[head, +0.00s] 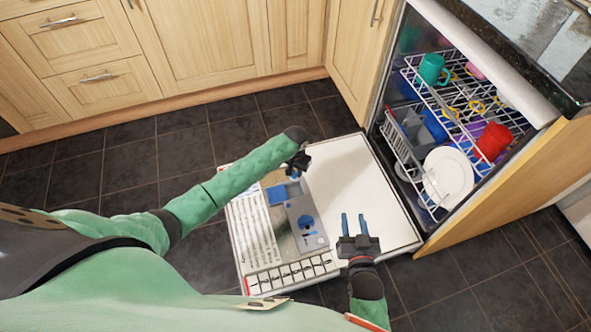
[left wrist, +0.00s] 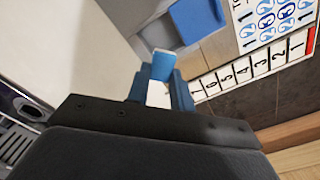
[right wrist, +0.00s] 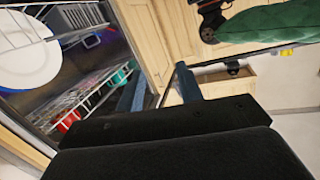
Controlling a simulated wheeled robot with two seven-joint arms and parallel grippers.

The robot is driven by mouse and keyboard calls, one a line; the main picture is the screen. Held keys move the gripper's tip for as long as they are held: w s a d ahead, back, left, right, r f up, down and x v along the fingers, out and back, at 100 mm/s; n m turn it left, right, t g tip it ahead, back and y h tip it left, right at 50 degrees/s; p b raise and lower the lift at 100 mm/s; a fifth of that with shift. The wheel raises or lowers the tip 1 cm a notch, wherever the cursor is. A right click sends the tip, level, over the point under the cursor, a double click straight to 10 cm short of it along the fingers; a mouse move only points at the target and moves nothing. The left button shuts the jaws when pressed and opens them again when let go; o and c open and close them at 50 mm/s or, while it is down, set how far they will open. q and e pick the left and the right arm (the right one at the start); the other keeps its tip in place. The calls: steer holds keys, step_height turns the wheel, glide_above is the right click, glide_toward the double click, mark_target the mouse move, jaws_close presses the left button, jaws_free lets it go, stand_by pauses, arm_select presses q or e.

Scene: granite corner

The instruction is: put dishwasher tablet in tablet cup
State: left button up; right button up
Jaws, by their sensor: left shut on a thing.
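My left gripper (head: 295,168) is shut on a small blue-and-white dishwasher tablet, clearest in the left wrist view (left wrist: 163,65). It holds the tablet over the inner side of the open dishwasher door. Just beyond the tablet is the grey dispenser panel (head: 306,221) with a blue lid (head: 277,194); the lid also shows in the left wrist view (left wrist: 197,18).
The open dishwasher door (head: 385,205) lies flat above the dark tiled floor. Wooden cabinets (head: 205,45) stand behind.

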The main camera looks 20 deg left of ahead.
mark_target(295, 173)
steer(key=shift+f, duration=0.15)
